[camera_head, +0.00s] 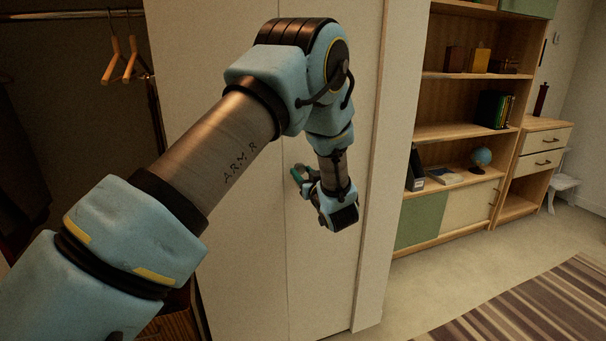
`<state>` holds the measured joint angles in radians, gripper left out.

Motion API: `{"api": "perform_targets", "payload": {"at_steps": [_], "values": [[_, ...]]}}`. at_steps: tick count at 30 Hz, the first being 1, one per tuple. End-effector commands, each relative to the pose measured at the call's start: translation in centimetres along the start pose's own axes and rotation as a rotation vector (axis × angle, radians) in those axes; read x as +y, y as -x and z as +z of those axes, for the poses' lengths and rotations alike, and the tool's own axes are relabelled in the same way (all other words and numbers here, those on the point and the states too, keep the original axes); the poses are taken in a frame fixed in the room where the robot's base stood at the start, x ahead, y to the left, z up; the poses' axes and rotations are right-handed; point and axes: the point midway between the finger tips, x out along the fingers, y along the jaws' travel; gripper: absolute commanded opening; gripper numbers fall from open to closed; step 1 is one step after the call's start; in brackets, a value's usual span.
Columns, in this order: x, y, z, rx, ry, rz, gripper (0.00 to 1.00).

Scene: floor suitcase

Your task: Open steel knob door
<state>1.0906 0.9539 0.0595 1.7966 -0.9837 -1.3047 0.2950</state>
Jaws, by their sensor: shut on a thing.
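A white folding closet door (220,250) stands in the middle of the view, with a vertical seam between its panels. The closet is open at the left side of the door. My gripper (298,176) is at the door's face, right by the seam, at about mid height. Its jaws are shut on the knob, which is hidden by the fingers. My blue and steel arm reaches across the door from the lower left and covers part of it.
Wooden hangers (125,58) hang on a rail in the dark closet at left. A wooden bookcase (464,132) with books and a small globe (481,157) stands at right, beside a small drawer unit (545,148). A striped rug (545,305) lies on the floor at lower right.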

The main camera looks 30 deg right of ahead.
Motion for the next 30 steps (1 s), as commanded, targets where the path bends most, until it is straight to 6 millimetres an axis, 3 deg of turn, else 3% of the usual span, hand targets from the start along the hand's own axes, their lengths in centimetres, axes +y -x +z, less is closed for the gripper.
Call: {"api": "perform_targets", "payload": {"at_steps": [8, 30], "values": [[-0.01, 0.02, 0.00, 0.000, 0.000, 0.000, 0.00], [0.00, 0.03, 0.01, 0.000, 0.000, 0.000, 0.00]]}}
